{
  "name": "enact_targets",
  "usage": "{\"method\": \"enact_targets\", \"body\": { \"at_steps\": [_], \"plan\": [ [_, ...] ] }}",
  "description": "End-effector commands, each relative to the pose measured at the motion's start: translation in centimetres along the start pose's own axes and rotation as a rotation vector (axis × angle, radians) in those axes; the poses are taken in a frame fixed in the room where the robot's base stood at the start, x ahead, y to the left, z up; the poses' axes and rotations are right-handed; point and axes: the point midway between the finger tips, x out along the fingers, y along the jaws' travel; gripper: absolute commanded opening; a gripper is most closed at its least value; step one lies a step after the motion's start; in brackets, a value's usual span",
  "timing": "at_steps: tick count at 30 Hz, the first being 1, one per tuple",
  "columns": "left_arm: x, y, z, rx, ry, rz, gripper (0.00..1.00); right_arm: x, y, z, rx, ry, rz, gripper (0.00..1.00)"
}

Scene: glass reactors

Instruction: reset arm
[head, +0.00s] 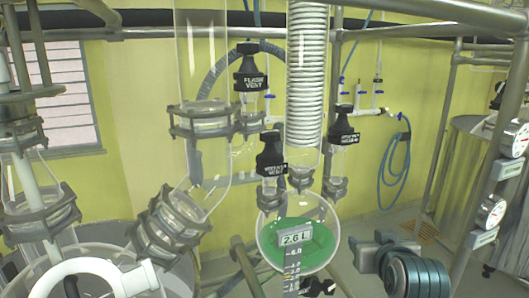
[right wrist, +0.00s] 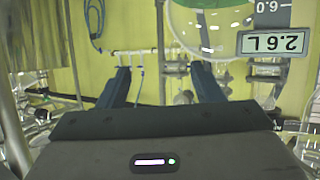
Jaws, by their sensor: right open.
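My right gripper (head: 371,241) is low at the right in the head view, with its arm coming up from the lower right edge. It is beside the round glass vessel, to its right and apart from it. In the right wrist view, which is upside down, the two dark blue fingers of my right gripper (right wrist: 160,88) stand wide apart. Nothing is held between them; pipework and the yellow wall show behind. My left gripper is not in view.
A glass vessel with green liquid (head: 318,245) carries a 2.6 L display (head: 295,239), also in the right wrist view (right wrist: 272,42). Glass columns and metal frame pipes crowd the left and middle. A blue hose (head: 393,170) hangs on the wall. Gauges (head: 491,211) stand at the right.

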Motion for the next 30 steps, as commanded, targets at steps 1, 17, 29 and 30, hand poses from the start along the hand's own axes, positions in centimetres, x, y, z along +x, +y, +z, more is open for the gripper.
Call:
{"method": "enact_targets", "body": {
  "at_steps": [1,17,29,30],
  "plan": [
    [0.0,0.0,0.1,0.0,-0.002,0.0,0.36,0.3,0.4,3.5,-0.012,-0.06,0.005,0.6],
    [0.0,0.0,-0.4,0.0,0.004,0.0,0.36,-6.5,3.5,31.7,-0.097,-0.593,-0.016,0.6],
    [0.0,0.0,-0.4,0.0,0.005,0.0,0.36,-14.1,4.8,41.2,-0.132,-0.825,-0.042,0.6],
    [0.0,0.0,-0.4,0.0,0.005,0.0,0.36,-14.8,4.9,41.9,-0.135,-0.844,-0.044,0.6]
  ]
}}
